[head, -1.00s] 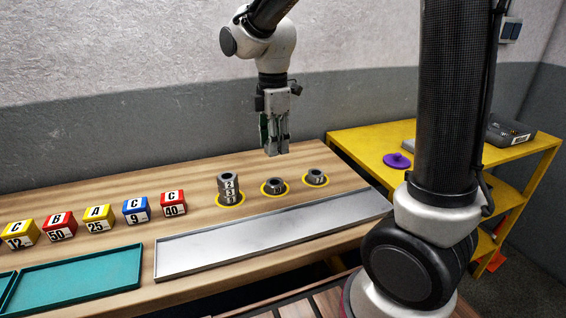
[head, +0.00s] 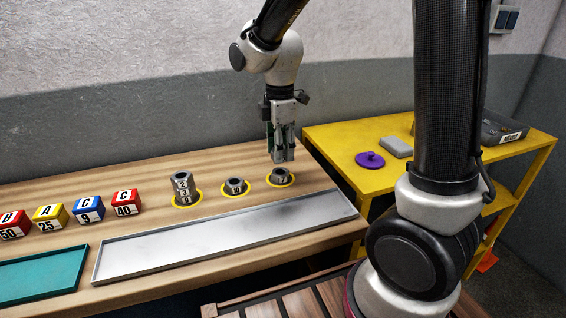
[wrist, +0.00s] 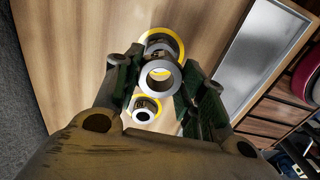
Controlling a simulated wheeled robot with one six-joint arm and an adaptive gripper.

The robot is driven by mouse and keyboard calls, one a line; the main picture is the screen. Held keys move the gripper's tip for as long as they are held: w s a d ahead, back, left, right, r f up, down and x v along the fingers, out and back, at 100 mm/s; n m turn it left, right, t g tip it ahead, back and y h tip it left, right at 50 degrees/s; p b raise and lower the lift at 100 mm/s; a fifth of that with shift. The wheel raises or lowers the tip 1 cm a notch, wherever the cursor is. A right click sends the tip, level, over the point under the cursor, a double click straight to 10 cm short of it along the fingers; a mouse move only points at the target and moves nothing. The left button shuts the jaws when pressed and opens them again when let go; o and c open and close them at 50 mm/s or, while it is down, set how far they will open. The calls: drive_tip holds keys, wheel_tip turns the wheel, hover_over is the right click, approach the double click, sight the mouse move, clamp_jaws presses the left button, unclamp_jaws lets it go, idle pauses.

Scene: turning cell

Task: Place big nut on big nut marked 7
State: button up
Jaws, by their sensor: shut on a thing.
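My gripper (head: 281,157) is closed on a grey ring-shaped big nut (wrist: 160,77), seen between the fingers in the wrist view. In the head view the fingers mostly hide it. The gripper is just above the right-hand big nut (head: 281,175), which sits on a yellow ring and has a small label that seems to end in 7. In the wrist view that nut (wrist: 162,40) is partly covered by the held one, offset from its centre. I cannot tell whether they touch.
A middle nut (head: 236,186) and a taller nut stack (head: 182,187) stand to the left on yellow rings. A long metal tray (head: 220,238) lies in front. Coloured lettered blocks (head: 88,208) and a teal tray (head: 40,276) are further left. A yellow table (head: 335,143) stands at right.

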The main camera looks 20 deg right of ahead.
sight(280, 172)
drive_tip(key=shift+f, duration=2.05)
drive_tip(key=shift+f, duration=0.1)
drive_tip(key=o, duration=1.1)
drive_tip(key=shift+o, duration=0.2)
